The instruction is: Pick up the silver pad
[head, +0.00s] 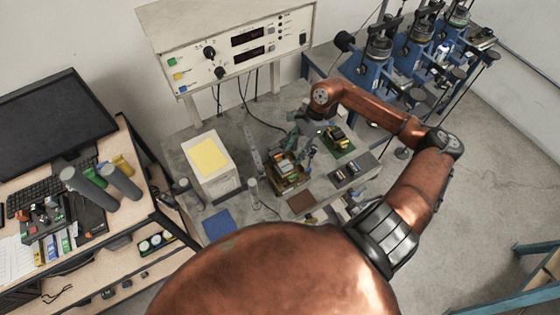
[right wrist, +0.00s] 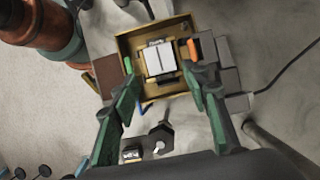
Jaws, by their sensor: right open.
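In the right wrist view a pale silver pad (right wrist: 161,60), split by a dark line down its middle, sits inside a shallow yellow-brown tray (right wrist: 128,43). My right gripper (right wrist: 163,92) is open, with its two green fingers spread to either side of the tray's near part. Nothing is between the fingertips, and the pad lies beyond them in the picture. In the head view my right gripper (head: 305,140) is over the grey bench beside the tray (head: 297,184); the pad is too small to make out clearly there. My left gripper is out of view.
A white box with a yellow top (head: 209,158) stands left of the tray. A green board (head: 338,143) lies to the right and a blue mat (head: 218,224) at the front left. A control panel (head: 235,45) stands behind. An orange piece (right wrist: 192,48) is beside the pad.

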